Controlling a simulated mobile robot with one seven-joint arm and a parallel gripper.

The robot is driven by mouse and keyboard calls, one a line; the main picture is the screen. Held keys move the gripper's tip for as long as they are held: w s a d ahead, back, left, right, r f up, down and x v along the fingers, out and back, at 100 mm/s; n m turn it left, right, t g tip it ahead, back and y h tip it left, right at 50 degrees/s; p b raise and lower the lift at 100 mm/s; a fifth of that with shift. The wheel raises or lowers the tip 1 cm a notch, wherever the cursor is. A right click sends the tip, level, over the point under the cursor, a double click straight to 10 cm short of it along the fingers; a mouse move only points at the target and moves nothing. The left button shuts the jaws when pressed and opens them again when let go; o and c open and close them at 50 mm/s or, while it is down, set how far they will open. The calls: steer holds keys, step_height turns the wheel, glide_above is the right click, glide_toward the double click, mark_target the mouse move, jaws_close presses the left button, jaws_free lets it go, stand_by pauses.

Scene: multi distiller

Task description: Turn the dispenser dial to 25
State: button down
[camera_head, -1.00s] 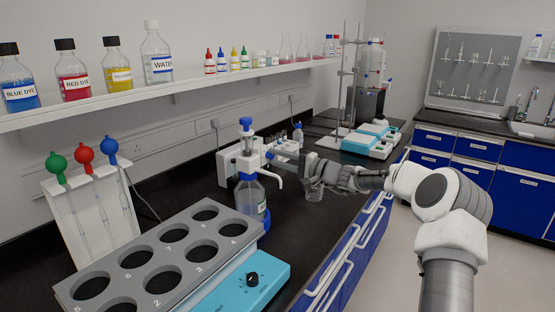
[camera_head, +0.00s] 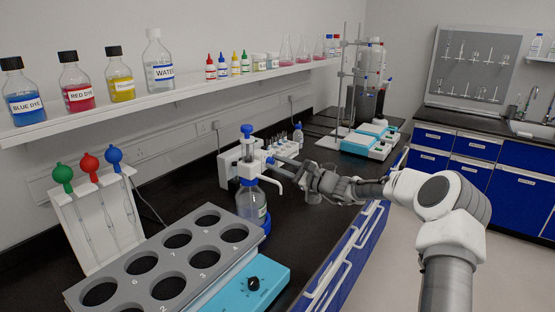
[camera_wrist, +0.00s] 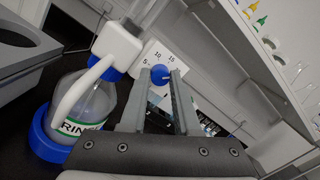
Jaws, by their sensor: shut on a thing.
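The dispenser (camera_head: 247,155) is a white pump head with a blue top. It sits on a clear bottle (camera_head: 250,207) in a blue base, with a spout towards the right. In the wrist view the bottle (camera_wrist: 92,103) has a green-edged label starting "RIN". The dial knob (camera_wrist: 159,75) is blue, before a white plate (camera_wrist: 172,58) marked 5, 10 and 15. No 25 is readable, and I cannot tell the setting. My gripper (camera_wrist: 161,78) is shut on the knob, one finger on each side. In the head view my gripper (camera_head: 280,161) reaches the dispenser from the right.
A grey rack (camera_head: 160,268) with numbered holes and a cyan device (camera_head: 270,277) with a black knob stand in front. A pipette stand (camera_head: 95,222) is at the left. A shelf (camera_head: 190,98) of bottles runs above. Dark bench lies between.

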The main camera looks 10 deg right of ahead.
steer(key=m+p, duration=0.4)
steer(key=m, duration=0.2)
steer(key=shift+r+h, duration=0.15)
steer(key=shift+h, duration=0.15)
steer(key=shift+m+t+p, duration=0.3)
steer(key=shift+m+p, duration=1)
steer(key=shift+m, duration=0.6)
steer(key=c, duration=0.6)
jaws_free()
steer(key=shift+c, duration=0.2)
steer(key=b+v, duration=0.1)
steer(key=v, duration=1.6)
steer(key=shift+s, duration=0.25)
steer(key=shift+d, duration=0.1)
